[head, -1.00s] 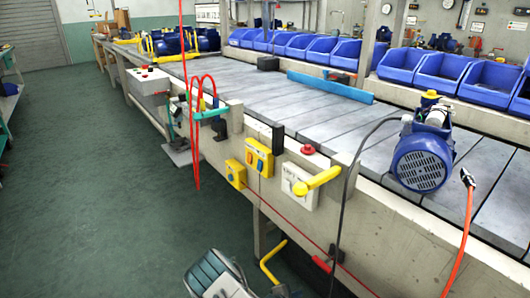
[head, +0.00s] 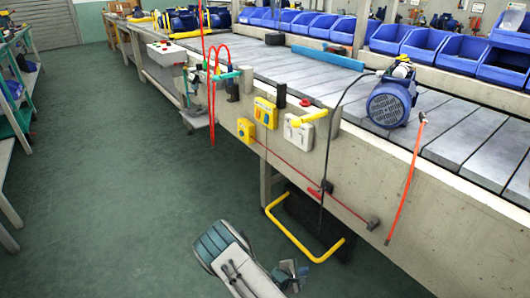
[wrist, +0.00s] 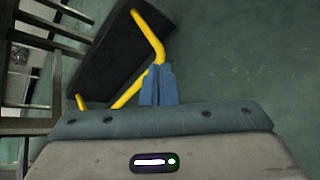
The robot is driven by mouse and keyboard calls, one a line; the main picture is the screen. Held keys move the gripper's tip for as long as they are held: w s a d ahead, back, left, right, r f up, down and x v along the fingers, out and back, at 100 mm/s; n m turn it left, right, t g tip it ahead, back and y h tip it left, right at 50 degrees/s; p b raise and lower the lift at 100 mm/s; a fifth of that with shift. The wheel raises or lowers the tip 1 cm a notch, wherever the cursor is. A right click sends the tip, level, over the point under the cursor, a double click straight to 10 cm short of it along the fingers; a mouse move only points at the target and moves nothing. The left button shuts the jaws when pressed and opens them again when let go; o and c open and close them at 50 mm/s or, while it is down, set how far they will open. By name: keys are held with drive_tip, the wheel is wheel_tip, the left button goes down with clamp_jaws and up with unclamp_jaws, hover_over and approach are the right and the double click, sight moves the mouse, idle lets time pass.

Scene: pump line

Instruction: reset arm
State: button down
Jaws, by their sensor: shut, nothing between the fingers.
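My arm reaches into the bottom of the head view, low over the green floor and in front of the conveyor line. My gripper (head: 290,272) is at its end, beside the lower part of the line and apart from it. In the wrist view the blue-grey fingers (wrist: 158,86) are together with nothing between them. Behind them in that view are a yellow bar (wrist: 148,36) and a dark panel (wrist: 108,50).
The conveyor (head: 440,115) carries a blue pump motor (head: 390,103). A yellow tubular frame (head: 300,245) juts out below, near my gripper. Blue bins (head: 410,40) line the back. The floor (head: 110,190) at left is clear.

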drive_tip(key=s+d+r+m+g+y+p, duration=0.15)
drive_tip(key=r+m+p, duration=0.3)
drive_tip(key=r, duration=1.05)
drive_tip(key=s+d+r+m+g+p, duration=0.2)
drive_tip(key=s+r+m+g+p, duration=0.3)
drive_tip(key=r, duration=1)
drive_tip(key=s+d+r+m+y+p, duration=0.1)
drive_tip(key=r+m+p, duration=0.35)
drive_tip(key=r, duration=1.05)
drive_tip(key=s+a+r+m+y+p, duration=0.1)
drive_tip(key=s+r+p, duration=0.4)
drive_tip(key=r, duration=0.5)
drive_tip(key=s+a+r+m+t+y+p, duration=0.1)
drive_tip(key=s+r+y+p, duration=0.2)
drive_tip(key=s+r+p, duration=0.3)
drive_tip(key=s+a+r+m+y+p, duration=0.1)
drive_tip(key=s+r+y+p, duration=0.2)
drive_tip(key=r, duration=1.2)
drive_tip(key=s+p, duration=0.2)
drive_tip(key=s, duration=0.3)
drive_tip(key=shift+a+r+t+p, duration=0.35)
drive_tip(key=shift+r, duration=0.05)
drive_tip(key=shift+s, duration=0.1)
